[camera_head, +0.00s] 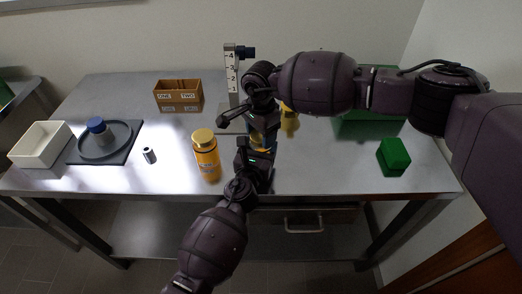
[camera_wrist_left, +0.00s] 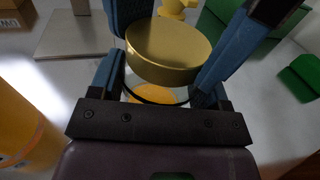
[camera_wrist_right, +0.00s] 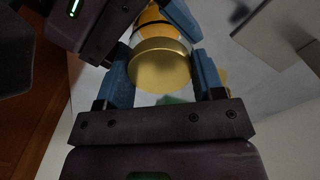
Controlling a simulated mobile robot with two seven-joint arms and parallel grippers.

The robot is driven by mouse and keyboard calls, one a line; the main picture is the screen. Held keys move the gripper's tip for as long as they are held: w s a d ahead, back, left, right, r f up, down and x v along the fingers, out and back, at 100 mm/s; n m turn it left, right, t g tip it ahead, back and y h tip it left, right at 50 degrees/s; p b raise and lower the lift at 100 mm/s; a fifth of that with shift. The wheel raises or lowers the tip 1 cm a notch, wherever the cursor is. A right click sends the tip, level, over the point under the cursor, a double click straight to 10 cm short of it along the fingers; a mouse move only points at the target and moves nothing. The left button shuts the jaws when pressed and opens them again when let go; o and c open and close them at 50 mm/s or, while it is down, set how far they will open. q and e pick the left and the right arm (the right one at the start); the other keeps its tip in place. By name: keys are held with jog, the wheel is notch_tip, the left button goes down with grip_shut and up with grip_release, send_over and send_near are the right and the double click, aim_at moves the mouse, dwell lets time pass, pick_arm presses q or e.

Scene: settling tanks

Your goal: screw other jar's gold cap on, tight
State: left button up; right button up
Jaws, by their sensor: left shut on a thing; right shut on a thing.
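A jar with orange contents (camera_wrist_left: 152,95) is between the fingers of my left gripper (camera_head: 258,148), at the table's front middle; it is mostly hidden in the head view. A gold cap (camera_wrist_left: 168,50) sits at the jar's mouth, and it also shows in the right wrist view (camera_wrist_right: 160,65). My right gripper (camera_head: 256,116) is shut on the cap from the far side. Whether the cap is fully seated I cannot tell. The other jar (camera_head: 207,162), orange with a gold cap (camera_head: 203,138), stands upright to the left, apart from both grippers.
A yellow object (camera_head: 290,121) stands behind the grippers. A height gauge (camera_head: 232,75), a wooden box (camera_head: 178,96), a small cylinder (camera_head: 149,155), a dark mat (camera_head: 125,150) and a white bin (camera_head: 40,145) lie left. A green block (camera_head: 394,156) is right. The front left table is clear.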

jog(key=shift+m, duration=1)
jog(key=o, duration=0.9)
jog(key=shift+o, duration=0.5)
pick_arm(q)
jog(key=shift+a, duration=0.1)
pick_arm(e)
jog(key=shift+s, duration=0.1)
jog(key=shift+r, duration=2.25)
jog(key=shift+c, duration=0.3)
